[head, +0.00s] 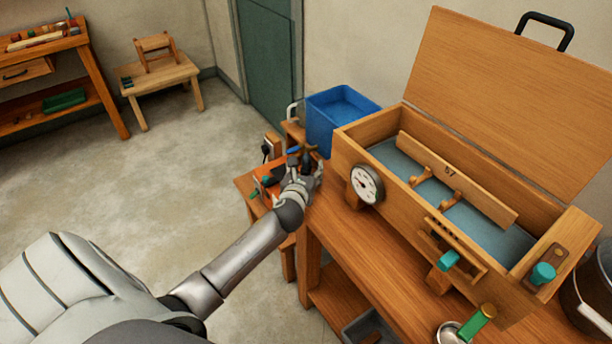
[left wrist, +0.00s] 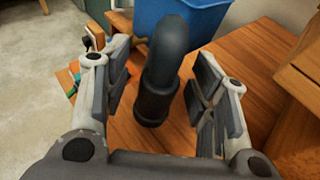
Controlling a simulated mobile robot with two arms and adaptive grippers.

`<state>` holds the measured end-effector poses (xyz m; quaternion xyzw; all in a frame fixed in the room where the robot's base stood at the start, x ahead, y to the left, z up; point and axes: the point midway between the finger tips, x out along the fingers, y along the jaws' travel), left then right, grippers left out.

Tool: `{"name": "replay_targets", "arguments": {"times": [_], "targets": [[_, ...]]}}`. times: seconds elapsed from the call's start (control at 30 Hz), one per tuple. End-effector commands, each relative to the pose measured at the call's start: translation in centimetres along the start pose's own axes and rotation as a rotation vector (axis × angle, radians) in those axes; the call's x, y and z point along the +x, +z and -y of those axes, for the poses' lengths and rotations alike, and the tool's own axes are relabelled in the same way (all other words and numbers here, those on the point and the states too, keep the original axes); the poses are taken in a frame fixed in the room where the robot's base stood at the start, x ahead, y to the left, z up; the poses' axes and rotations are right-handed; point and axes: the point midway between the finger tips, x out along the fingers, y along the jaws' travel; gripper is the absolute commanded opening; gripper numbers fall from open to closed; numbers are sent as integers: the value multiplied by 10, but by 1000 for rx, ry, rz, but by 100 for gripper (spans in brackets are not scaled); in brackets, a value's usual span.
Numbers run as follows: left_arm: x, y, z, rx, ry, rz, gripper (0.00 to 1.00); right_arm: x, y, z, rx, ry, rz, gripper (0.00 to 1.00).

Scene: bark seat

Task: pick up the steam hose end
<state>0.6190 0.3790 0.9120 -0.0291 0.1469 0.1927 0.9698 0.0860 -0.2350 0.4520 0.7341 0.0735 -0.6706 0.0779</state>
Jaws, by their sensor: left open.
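The steam hose end (left wrist: 168,65) is a thick black curved piece with a wider collar at its lower end, seen in the left wrist view. It stands on or just above a wooden surface. My left gripper (left wrist: 165,85) is open, with one finger on each side of the hose end and a visible gap on both sides. In the head view my left gripper (head: 303,168) is at the left end of the wooden bench, beside the box, and largely hides the hose end there. My right gripper is not seen.
A long wooden box (head: 400,235) with an open lid (head: 510,90) and a round gauge (head: 366,184) stands close to the right of the gripper. A blue bin (head: 338,115) is just behind it. The floor at left is clear.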

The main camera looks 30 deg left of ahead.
Motion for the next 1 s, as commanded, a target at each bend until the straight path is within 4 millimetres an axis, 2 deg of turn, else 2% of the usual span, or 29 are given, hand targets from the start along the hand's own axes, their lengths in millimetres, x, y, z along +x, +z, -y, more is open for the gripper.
{"name": "replay_targets", "arguments": {"times": [0.17,0.2,0.5,0.6,0.87,1.0], "targets": [[0,0,0,0,0,0,53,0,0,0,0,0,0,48],[0,0,0,0,0,0,50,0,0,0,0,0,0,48],[0,0,0,0,0,0,12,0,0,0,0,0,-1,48],[0,0,0,0,0,1,2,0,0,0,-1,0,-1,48],[-1,2,0,0,0,1,2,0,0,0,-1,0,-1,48],[-3,11,0,2,-1,4,2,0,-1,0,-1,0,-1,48]]}}
